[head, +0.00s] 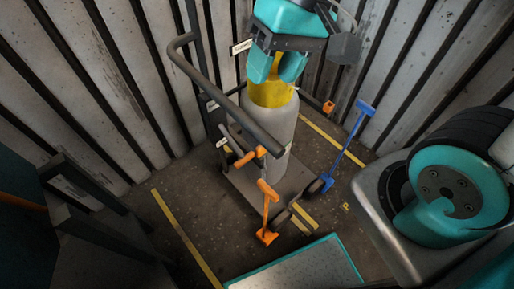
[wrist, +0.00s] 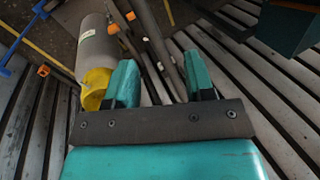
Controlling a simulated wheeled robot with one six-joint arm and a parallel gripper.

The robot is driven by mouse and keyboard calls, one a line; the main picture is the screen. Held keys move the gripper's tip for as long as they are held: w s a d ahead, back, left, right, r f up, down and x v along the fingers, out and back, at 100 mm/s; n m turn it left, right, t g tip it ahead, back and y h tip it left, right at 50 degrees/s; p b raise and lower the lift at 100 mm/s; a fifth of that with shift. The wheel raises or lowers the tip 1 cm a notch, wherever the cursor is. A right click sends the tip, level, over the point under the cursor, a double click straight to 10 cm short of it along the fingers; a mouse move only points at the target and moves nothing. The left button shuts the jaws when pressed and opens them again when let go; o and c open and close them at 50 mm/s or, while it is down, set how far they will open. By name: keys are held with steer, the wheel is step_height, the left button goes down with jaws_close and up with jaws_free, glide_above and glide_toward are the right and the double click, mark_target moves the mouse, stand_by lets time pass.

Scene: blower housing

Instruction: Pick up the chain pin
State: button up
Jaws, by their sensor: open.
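My gripper (head: 278,72) is open, with its teal fingers over the yellow collar (head: 268,95) of a grey gas cylinder (head: 283,125). In the wrist view the gripper (wrist: 158,62) has nothing between its fingers, and the yellow collar (wrist: 96,87) is left of the left finger. No part is clearly recognisable as the chain pin. Candidates are an orange T-shaped handle (head: 250,157) at the cart's front and a small orange piece (head: 328,107) right of the cylinder. Orange pieces also show in the wrist view (wrist: 112,29), one at its left (wrist: 43,71).
The cylinder stands on a cart with a dark tube handle (head: 215,88). An orange-ended tool (head: 267,200) and a blue-handled tool (head: 351,133) stand beside it. Corrugated walls (head: 90,70) close in behind. A teal wheel-like machine (head: 455,190) fills the right. Floor is open at front left.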

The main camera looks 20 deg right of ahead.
steer(key=w+d+f+m+b, duration=0.2)
steer(key=w+f+m, duration=0.2)
steer(key=f, duration=0.2)
steer(key=w+d+f+m+b, duration=0.2)
steer(key=w+f+m+b, duration=0.15)
steer(key=f, duration=0.25)
steer(key=m+g+b, duration=0.1)
steer(key=m+b, duration=0.2)
steer(key=m, duration=0.5)
glide_toward(260, 150)
steer(key=f, duration=0.2)
steer(key=f+b, duration=0.1)
steer(key=a+f+b, duration=0.1)
steer(key=f, duration=0.1)
steer(key=shift+w+f, duration=0.3)
steer(key=shift+w, duration=0.05)
steer(key=shift+b+x, duration=0.8)
steer(key=shift+x, duration=2.25)
steer(key=shift+s+r, duration=0.1)
steer(key=shift+c, duration=0.5)
steer(key=c, duration=0.8)
